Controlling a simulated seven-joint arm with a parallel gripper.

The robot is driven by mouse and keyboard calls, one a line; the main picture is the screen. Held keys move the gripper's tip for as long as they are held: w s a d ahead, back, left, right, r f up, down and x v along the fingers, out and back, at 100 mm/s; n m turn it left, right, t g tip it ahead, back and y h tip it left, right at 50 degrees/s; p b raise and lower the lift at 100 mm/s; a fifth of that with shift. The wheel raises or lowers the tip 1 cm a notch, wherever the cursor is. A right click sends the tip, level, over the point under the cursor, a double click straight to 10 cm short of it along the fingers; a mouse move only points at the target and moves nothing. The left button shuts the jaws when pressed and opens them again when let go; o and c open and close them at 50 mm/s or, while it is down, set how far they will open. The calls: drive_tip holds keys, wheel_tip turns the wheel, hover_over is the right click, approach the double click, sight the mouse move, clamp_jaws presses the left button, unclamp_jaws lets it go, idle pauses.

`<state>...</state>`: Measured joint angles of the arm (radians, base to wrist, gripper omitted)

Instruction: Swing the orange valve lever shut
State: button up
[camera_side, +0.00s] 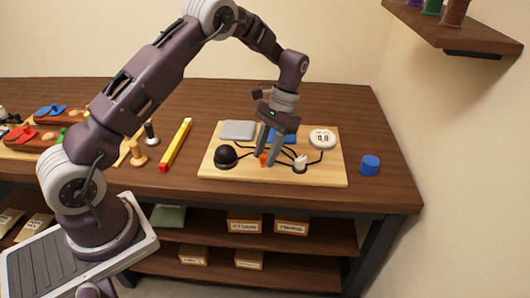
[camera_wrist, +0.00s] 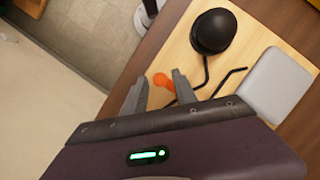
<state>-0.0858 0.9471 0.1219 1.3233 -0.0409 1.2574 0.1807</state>
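The orange valve lever (camera_wrist: 164,82) shows in the wrist view as a small orange piece between and just beyond my fingertips. In the side view the orange lever (camera_side: 263,160) is a small spot low between my fingers, near the front of the light wooden board (camera_side: 226,171). My gripper (camera_side: 268,160) points down over the board with its fingers apart. In the wrist view my gripper (camera_wrist: 160,80) is open, with one finger on each side of the lever. I cannot tell whether either finger touches it. The valve body is mostly hidden.
A black dome (camera_side: 225,156) stands left of my gripper, with a grey plate (camera_side: 238,130) behind it. A white knob (camera_side: 300,164) and a round white dial (camera_side: 322,139) are to the right, with black lines between parts. A blue cylinder (camera_side: 370,166) stands off the board.

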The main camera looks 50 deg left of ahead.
drive_tip(key=v, duration=0.7)
idle(0.3)
